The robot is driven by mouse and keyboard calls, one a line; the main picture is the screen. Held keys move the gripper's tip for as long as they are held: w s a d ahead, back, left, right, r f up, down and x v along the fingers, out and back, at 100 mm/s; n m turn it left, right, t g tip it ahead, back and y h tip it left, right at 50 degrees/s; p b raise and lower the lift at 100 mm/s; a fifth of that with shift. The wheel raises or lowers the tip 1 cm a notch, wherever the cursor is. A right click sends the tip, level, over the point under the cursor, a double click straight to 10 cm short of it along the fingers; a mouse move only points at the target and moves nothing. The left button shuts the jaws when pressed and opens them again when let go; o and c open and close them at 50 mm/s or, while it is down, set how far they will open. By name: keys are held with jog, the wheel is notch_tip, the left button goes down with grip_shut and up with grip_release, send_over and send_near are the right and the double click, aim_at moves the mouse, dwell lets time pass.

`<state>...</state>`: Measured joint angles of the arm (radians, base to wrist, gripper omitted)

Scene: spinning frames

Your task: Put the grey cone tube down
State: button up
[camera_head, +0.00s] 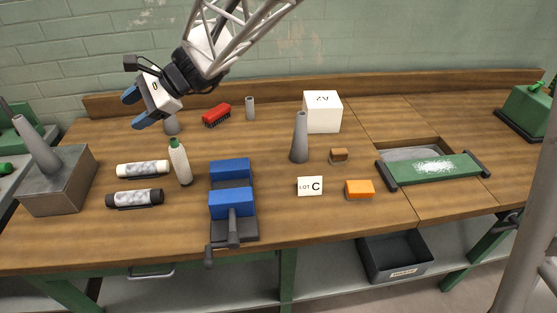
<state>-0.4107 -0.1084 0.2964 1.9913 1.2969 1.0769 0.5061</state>
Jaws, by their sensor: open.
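A tall grey cone tube (300,140) stands upright on the workbench (270,185), in front of the white box. Another grey cone (38,146) sits tilted on a dark metal block (62,183) at the left end. A small grey piece (172,126) stands on the bench just below and right of my gripper; it looks partly hidden, and its full shape is unclear. My gripper (138,108) is above the back left of the bench, its blue fingers apart with nothing seen between them. It is well left of the tall cone.
A blue vise (231,201), a white bottle (180,162), two rolls (143,169), a red brush (216,115), a small grey cylinder (250,108), a white box (322,112), a LOT C card (310,186) and an orange block (359,189) stand about.

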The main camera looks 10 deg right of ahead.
jog(key=s+d+f+n+t+h, duration=0.1)
jog(key=s+d+n+h, duration=0.2)
jog(key=s+d, duration=0.5)
jog(key=s+d+f+n+t+h, duration=0.1)
jog(key=s+d+h, duration=0.4)
jog(key=d, duration=1.4)
jog(key=s+d+f+n+t+h, duration=0.2)
jog(key=s+d+n+h, duration=0.2)
jog(key=s+d, duration=0.8)
jog(key=shift+d+f+n+h, duration=0.2)
jog(key=shift+d+n+h, duration=0.1)
jog(key=shift+d+n, duration=0.5)
